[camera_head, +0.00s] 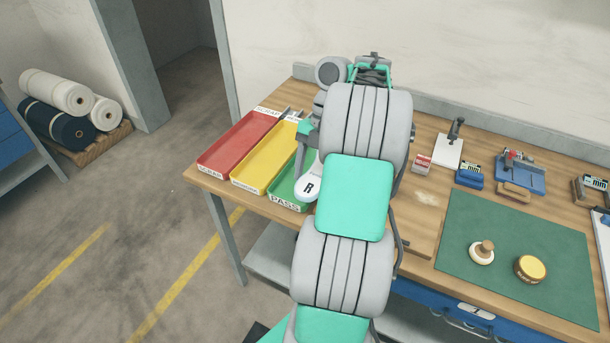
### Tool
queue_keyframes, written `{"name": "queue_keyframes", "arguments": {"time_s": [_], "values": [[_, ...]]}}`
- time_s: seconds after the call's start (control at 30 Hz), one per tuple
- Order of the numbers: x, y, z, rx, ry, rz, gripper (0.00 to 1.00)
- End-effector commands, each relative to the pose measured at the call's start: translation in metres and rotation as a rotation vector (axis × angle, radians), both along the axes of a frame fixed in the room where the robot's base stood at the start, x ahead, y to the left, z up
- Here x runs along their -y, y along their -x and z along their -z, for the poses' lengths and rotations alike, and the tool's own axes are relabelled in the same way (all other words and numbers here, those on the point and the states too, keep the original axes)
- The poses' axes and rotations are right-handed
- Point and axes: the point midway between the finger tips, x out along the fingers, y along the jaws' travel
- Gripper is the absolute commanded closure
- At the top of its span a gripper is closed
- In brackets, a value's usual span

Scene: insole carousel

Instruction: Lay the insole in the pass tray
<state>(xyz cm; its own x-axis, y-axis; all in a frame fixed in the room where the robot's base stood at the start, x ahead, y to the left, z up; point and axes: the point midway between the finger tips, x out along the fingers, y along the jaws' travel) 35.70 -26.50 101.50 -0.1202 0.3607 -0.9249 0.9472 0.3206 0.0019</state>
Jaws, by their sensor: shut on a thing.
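A white insole (309,188) marked with a black R shows over the front part of the green pass tray (289,206). Its other end is hidden behind my arm. My gripper (308,158) is mostly hidden by my arm links and is shut on the insole above the tray. I cannot tell whether the insole touches the tray floor. The tray's front wall reads PASS, and its right side is covered by the insole and my arm.
A yellow tray (248,186) and a red tray (213,170) stand left of the pass tray, near the bench's left edge. A green mat (520,238) with a knobbed tool (482,252) and a round tin (529,268) lies right. Small fixtures line the back.

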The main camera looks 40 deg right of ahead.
Motion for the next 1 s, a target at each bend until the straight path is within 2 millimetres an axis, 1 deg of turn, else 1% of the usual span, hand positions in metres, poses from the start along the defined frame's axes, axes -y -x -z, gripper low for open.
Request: {"name": "queue_keyframes", "arguments": {"time_s": [0.03,0.17,0.2,0.23,0.3,0.4,0.57,0.6,0.63,0.7,0.77,1.0], "values": [[0.005,-0.014,0.004,-0.003,-0.003,-0.002,0.78],[0.019,-0.047,0.017,-0.003,-0.004,0.001,0.78],[0.023,-0.055,0.025,-0.004,-0.004,0.002,0.78],[0.026,-0.060,0.038,-0.004,-0.004,0.004,0.78],[0.031,-0.072,0.054,-0.004,-0.003,0.003,0.78],[0.037,-0.084,0.068,-0.002,-0.001,0.006,0.78],[0.041,-0.096,0.084,-0.002,-0.001,0.006,0.78],[0.042,-0.097,0.097,-0.001,-0.002,0.006,0.78],[0.041,-0.096,0.105,-0.001,-0.002,0.006,0.78],[0.042,-0.096,0.114,0.000,0.000,0.007,0.78],[0.042,-0.096,0.116,0.000,0.000,0.007,0.78],[0.042,-0.096,0.114,-0.001,-0.001,0.007,0.78]]}}
